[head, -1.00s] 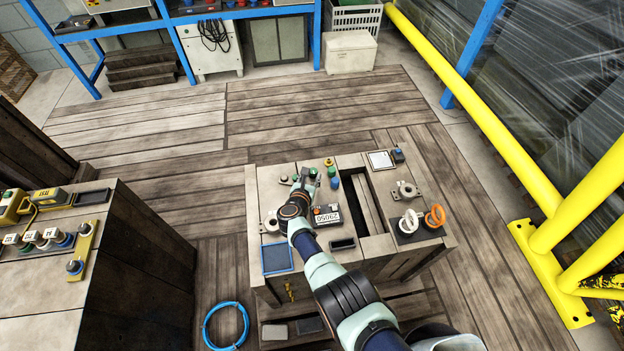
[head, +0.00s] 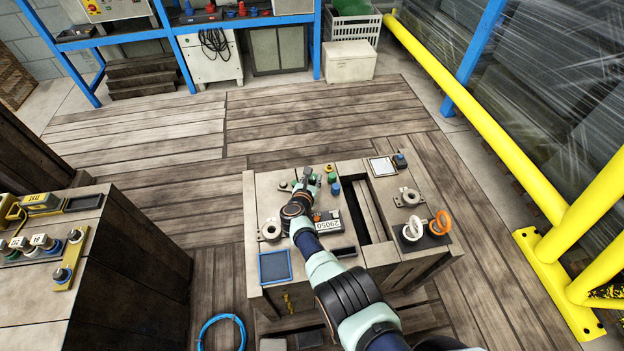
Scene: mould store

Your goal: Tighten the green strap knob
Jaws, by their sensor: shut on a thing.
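My gripper (head: 308,181) is low over the far left part of the wooden block's top, its fingers pointing away from me. It is shut on what looks like the green strap knob; the fingers cover most of it, and its turn position is too small to read. A green knob-like piece (head: 332,177) and a blue one (head: 335,188) stand just right of the fingers, apart from them.
The block's top (head: 262,211) has a dark slot (head: 356,213) right of my gripper. Yellow guard rails (head: 480,125) stand at right; a bench (head: 120,270) at left.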

